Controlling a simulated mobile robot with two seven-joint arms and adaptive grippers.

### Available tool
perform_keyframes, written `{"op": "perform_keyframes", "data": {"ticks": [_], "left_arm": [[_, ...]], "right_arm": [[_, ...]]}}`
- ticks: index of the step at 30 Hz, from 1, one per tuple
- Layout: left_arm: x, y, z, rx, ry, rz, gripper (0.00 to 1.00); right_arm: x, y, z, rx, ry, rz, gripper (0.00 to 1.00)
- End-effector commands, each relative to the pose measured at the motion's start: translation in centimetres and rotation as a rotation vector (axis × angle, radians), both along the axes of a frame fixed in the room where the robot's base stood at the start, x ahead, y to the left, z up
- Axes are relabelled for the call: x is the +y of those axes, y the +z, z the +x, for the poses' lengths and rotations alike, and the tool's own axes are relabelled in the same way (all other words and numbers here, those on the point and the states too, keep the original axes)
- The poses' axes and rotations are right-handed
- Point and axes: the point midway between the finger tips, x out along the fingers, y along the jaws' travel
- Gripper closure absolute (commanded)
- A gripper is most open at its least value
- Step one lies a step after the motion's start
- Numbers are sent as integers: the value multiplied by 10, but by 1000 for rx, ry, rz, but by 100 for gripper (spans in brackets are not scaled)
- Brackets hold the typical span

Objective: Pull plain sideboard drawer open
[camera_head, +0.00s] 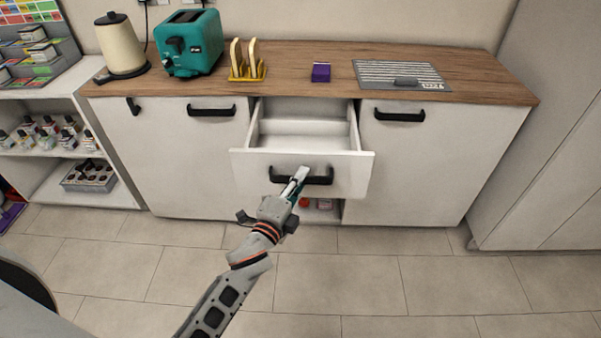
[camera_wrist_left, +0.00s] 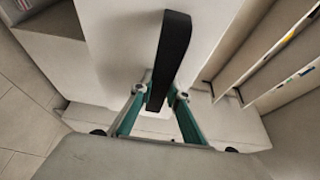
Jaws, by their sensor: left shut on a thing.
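The white sideboard (camera_head: 180,159) has a wooden top, and its middle drawer (camera_head: 250,166) stands pulled out. The inside of the drawer shows in the head view and looks empty. My left gripper (camera_head: 299,177) is shut on the black drawer handle (camera_head: 318,180) on the drawer's front. In the left wrist view the handle (camera_wrist_left: 172,45) runs between the two fingers of the gripper (camera_wrist_left: 160,98). My right gripper is in neither view.
On the top stand a cream kettle (camera_head: 120,45), a teal toaster (camera_head: 189,43), a yellow toast rack (camera_head: 247,62), a purple box (camera_head: 321,72) and a grey drainer-like panel (camera_head: 402,75). Shelves with small bottles (camera_head: 50,127) are at left. The tiled floor (camera_head: 420,285) in front is clear.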

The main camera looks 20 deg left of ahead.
Motion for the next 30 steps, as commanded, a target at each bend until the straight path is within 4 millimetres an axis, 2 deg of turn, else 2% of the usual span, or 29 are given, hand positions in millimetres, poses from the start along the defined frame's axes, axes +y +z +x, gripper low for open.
{"op": "perform_keyframes", "data": {"ticks": [9, 21, 22, 23, 24, 30], "left_arm": [[-5, 0, -20, 0, 1, 1, 100], [-5, 0, -21, 0, 1, 1, 100], [-5, 0, -21, 0, 1, 1, 77], [-5, 0, -21, 0, 1, 1, 69], [-5, 0, -21, 0, 1, 1, 67], [-6, 0, -21, 0, 1, 1, 67]], "right_arm": [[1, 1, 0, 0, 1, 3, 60], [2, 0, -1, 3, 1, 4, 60], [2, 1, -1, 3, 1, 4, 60], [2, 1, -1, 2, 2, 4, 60], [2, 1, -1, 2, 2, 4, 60], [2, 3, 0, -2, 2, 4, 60]]}}
